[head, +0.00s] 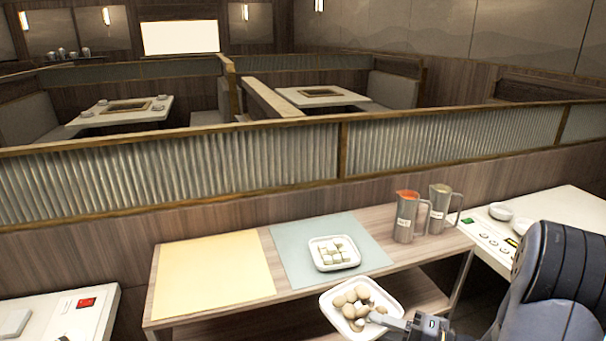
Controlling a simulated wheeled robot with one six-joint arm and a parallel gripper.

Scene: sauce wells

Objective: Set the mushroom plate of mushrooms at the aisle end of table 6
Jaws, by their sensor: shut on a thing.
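A white plate (327,307) of round tan mushrooms (350,299) is held in the air in front of the side table, at the bottom of the head view. My gripper (388,322) is shut on the plate's right side. The plate looks close to level, with the mushrooms inside its rim. Part of the fingers is hidden by the plate and the wrist. I see no readable number on any table, so I cannot tell which is table 6.
A wooden side table bears a yellow mat (213,273), a blue-grey mat (290,249), a plate of white cubes (335,264) and two metal pitchers (406,217). White tables (105,320) stand left and right. A corrugated partition (180,172) runs behind; dining tables (120,114) lie beyond it.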

